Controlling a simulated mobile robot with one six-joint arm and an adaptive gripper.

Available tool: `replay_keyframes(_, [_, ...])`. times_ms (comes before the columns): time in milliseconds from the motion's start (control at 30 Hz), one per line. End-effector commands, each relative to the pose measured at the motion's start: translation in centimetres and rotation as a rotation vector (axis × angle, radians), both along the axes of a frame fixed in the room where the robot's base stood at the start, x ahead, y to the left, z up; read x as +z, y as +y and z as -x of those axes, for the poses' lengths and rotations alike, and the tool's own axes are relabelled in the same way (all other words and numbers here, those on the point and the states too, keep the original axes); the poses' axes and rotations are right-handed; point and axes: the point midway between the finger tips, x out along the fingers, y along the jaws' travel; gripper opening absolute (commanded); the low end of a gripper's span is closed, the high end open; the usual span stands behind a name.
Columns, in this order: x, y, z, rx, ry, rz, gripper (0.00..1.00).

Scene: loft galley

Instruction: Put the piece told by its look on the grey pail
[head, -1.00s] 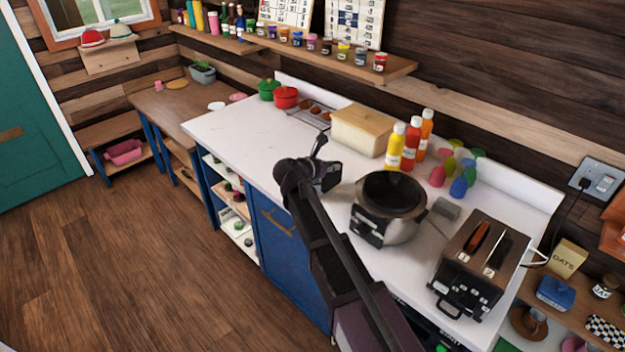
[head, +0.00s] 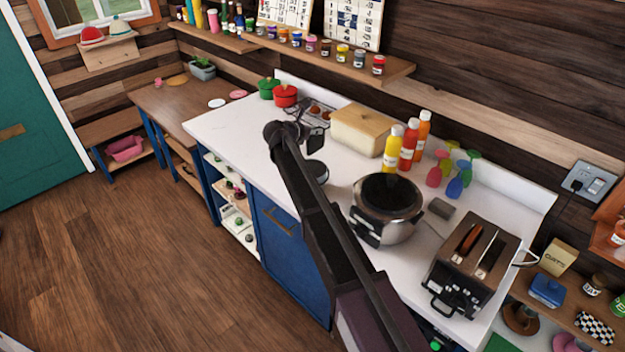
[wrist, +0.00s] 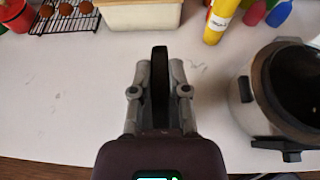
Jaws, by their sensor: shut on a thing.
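My gripper (wrist: 160,80) is shut on a slim black piece (wrist: 160,65), seen as a narrow upright strip between the fingers in the wrist view. No other thing is clearly a grey pail.
A slow cooker (head: 388,205) and toaster (head: 472,262) stand on the counter (head: 235,130) to the right. Behind are a cream box (head: 362,132), sauce bottles (head: 408,145), a wire rack (head: 310,116), and red (head: 286,95) and green (head: 267,88) pots. The left counter end is clear.

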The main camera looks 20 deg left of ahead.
Motion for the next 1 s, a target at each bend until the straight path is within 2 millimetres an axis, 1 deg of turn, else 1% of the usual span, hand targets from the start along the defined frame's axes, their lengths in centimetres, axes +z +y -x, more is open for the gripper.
replay_keyframes(267, [-0.2,0.0,0.1,0.000,0.000,0.000,0.00])
replay_keyframes(467, [-1.1,0.1,0.1,0.001,0.000,0.000,0.00])
replay_keyframes(1000, [-5.1,0.1,0.1,0.001,0.000,0.000,0.00])
